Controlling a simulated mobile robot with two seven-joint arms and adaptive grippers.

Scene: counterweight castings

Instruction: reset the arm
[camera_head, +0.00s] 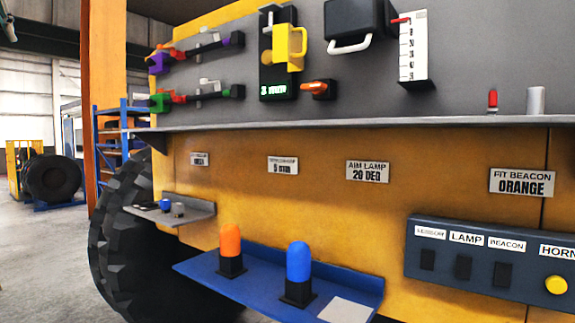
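Neither of my grippers shows in the head view, and no arm can be clearly made out. The task's arm cannot be picked out for certain. A grey panel (361,91) fills the upper part of the view. On it are a yellow handle (290,45) above a green digital readout (277,91), an orange knob (317,88), a black lamp housing with a white handle (352,24), and a white scale with a red pointer (412,54).
A grey ledge (360,123) juts out below the panel. An orange beacon (230,245) and a blue beacon (299,266) stand on a blue shelf (203,268). A switch box (482,243) is at right. A large tyre (120,236) stands at left. Open floor (42,254) lies far left.

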